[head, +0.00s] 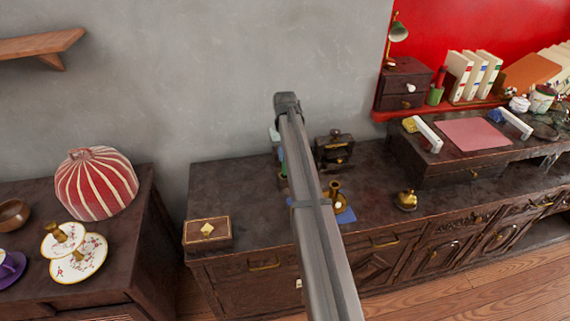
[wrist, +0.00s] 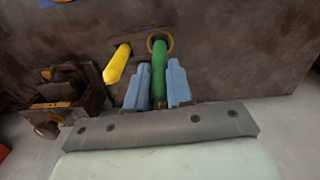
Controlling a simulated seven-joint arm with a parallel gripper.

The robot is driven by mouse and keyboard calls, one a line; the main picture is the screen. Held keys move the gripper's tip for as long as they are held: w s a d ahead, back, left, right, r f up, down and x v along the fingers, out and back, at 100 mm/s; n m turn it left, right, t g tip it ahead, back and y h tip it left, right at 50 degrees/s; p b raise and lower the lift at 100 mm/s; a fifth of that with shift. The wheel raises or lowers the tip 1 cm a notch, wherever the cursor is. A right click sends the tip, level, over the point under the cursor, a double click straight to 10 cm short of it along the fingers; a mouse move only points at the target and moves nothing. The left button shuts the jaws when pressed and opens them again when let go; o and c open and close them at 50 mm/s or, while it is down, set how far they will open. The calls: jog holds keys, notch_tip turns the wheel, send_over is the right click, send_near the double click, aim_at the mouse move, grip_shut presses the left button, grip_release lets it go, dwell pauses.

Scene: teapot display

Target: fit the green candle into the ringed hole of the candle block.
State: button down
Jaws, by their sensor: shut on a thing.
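In the wrist view the green candle (wrist: 158,66) is held between the two blue fingers of my gripper (wrist: 158,84), which is shut on it. The candle's far end overlaps the yellow-brown ring (wrist: 151,36) of a hole, with dark space beside it inside the ring. I cannot tell whether the end is inside the hole or above it. A yellow candle (wrist: 117,64) stands beside it to the left, apart from the green one. The candle block's outline does not stand out from the dark brown surface. In the head view my arm hides most of the gripper and candle.
A dark wooden grinder (head: 334,150) stands close to the gripper; it also shows in the wrist view (wrist: 62,98). A brass candlestick (head: 335,194) on a blue mat (head: 346,216), a brass bell (head: 405,200) and a wooden box (head: 208,233) stand on the cabinet. Its back left top is clear.

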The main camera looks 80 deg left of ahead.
jog(key=shift+f, duration=2.1)
jog(key=shift+f, duration=0.15)
jog(key=c, duration=1)
grip_release()
notch_tip(320, 180, up, 12)
jog(key=shift+r, duration=0.2)
